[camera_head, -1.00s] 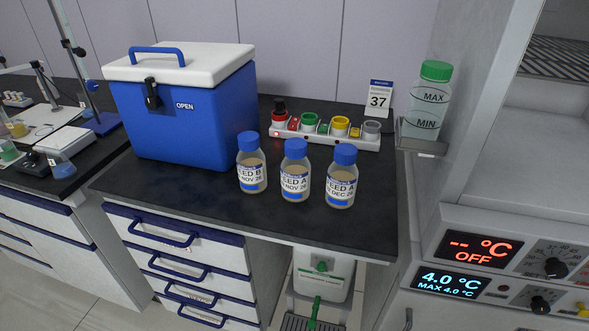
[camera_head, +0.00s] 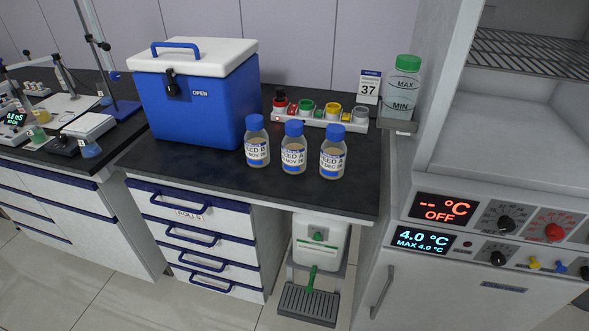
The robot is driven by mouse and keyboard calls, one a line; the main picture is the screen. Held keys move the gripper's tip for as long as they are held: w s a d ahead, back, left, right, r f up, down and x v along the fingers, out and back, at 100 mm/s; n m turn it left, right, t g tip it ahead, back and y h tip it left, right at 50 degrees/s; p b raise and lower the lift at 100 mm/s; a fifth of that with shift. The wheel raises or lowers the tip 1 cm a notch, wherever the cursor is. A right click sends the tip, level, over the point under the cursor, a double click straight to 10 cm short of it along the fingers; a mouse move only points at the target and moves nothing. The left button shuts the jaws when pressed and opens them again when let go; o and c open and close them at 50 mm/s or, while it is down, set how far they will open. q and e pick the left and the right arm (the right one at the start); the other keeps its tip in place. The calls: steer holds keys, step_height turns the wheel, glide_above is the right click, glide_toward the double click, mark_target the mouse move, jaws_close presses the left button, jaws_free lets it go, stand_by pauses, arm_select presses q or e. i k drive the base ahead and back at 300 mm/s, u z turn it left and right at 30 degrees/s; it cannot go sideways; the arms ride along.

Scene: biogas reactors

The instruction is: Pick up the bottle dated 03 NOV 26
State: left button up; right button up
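Three bottles with blue caps and tan contents stand upright in a row on the dark bench top. The left bottle (camera_head: 257,143) reads FEED B with a date ending NOV 26. The middle bottle (camera_head: 293,149) reads FEED A, also with a date ending NOV 26. The right bottle (camera_head: 332,153) reads FEED A with a date ending DEC 26. The day numbers are too small to read surely. Neither of my grippers is in view.
A blue cooler box (camera_head: 203,109) with a white lid stands left of the bottles. A rack with coloured caps (camera_head: 318,119) and a 37 card (camera_head: 369,87) are behind them. A green-capped container (camera_head: 402,90) sits at right, beside an open cabinet. The bench front (camera_head: 215,172) is clear.

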mark_target(293, 144)
steer(key=k, duration=0.8)
steer(key=u, duration=1.1)
steer(key=i, duration=1.8)
steer(key=z, duration=0.85)
steer(key=i, duration=0.2)
steer(key=z, duration=0.3)
